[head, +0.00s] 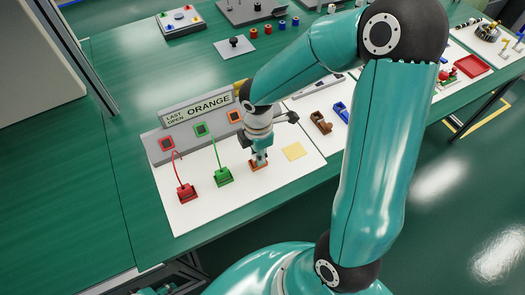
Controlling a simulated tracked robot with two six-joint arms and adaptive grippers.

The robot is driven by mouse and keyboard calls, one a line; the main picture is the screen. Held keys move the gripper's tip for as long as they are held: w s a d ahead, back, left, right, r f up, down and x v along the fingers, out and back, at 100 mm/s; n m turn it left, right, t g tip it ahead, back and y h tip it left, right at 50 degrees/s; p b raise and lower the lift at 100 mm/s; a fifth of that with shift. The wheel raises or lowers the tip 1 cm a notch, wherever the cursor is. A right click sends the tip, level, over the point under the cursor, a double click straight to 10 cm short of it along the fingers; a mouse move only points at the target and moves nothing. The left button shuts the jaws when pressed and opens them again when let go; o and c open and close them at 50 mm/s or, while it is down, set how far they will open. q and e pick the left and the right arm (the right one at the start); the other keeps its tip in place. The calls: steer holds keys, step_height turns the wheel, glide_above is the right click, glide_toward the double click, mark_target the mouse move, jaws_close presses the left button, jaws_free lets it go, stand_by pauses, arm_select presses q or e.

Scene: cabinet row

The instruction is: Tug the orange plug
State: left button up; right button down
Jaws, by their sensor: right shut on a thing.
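The orange plug (256,167) sits low over the white board (220,205), under my right gripper (260,159). My right gripper points down and is shut on the orange plug, and its fingers hide the plug's upper part. An orange socket (235,116) shows on the grey panel behind, partly covered by my wrist. Any cable between this socket and the plug is hidden. I cannot tell whether the plug touches the board.
To the left are a green plug (222,177) and a red plug (186,193), each with a curved cable to its own socket. A sign (197,108) reads "LAST OPEN ORANGE". The green table (105,215) is clear at left.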

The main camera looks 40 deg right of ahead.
steer(key=c, duration=1)
jaws_free()
